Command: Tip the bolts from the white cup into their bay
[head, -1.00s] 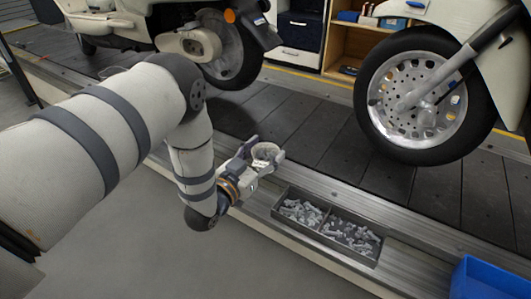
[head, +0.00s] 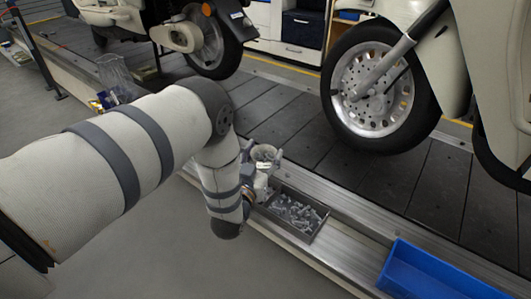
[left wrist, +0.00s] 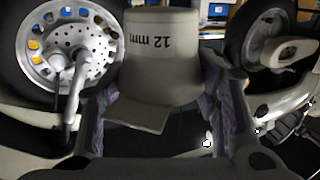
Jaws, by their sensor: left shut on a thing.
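My left gripper (head: 264,165) is shut on the white cup (head: 263,153), with a finger on either side of it. In the head view the cup stands about upright, mouth up, with greyish contents too small to make out. The left wrist view shows the cup (left wrist: 162,55) marked "12 mm", with the lettering upside down like the scene around it. A dark metal tray (head: 318,229) holding silvery bolts (head: 293,211) lies just right of and below the gripper. The tray's left part is hidden behind my wrist. My right gripper is not in view.
A blue bin (head: 435,278) stands on the metal ledge (head: 345,240) right of the tray, with bare ledge between them. Behind the ledge is the dark slat conveyor (head: 300,135), carrying scooters; one front wheel (head: 378,88) stands beyond the tray.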

